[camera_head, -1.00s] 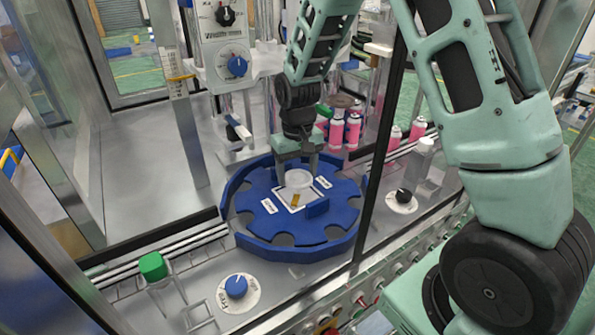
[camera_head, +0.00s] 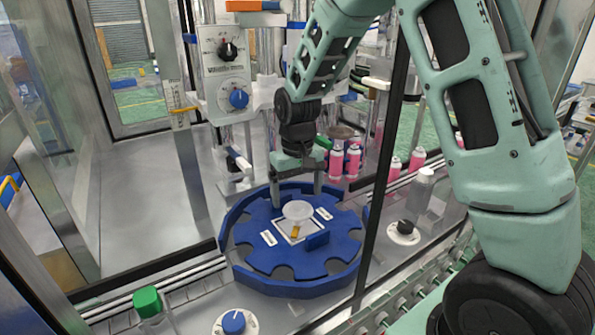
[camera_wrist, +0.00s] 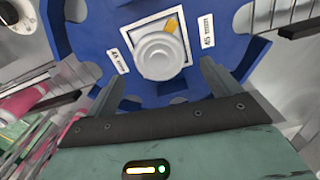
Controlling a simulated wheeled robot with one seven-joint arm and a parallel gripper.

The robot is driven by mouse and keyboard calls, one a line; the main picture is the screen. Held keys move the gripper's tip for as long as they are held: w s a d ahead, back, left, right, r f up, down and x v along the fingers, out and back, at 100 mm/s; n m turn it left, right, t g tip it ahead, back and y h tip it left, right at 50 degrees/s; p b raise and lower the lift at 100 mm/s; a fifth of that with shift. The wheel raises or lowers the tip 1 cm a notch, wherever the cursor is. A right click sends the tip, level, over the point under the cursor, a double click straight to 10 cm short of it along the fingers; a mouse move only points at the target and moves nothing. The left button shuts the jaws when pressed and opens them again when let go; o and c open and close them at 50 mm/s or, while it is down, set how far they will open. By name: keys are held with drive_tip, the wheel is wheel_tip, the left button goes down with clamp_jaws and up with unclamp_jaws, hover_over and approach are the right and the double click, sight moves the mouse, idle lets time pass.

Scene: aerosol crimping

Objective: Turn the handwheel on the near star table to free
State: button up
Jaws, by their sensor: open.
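The blue star table (camera_head: 258,254) sits on the machine deck, with notches around its rim and a raised blue guard around it. At its centre is a white handwheel (camera_head: 297,210) on a square white plate with a yellow pointer (camera_head: 295,230). My gripper (camera_head: 297,195) is above and behind the handwheel, pointing down, with its fingers spread. In the wrist view the handwheel (camera_wrist: 160,54) is just ahead of and between the open fingertips (camera_wrist: 160,75), and I see no contact. Two white labels flank the plate; one reads 45 mm.
Pink cans (camera_head: 345,160) stand close behind the table at the right. A dark post (camera_head: 385,190) rises at the right front. A dial panel (camera_head: 228,70) stands at the back.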

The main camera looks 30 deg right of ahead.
sight(298, 207)
wheel_tip(298, 207, up, 9)
drive_tip(key=b, duration=0.1)
drive_tip(key=shift+f, duration=0.15)
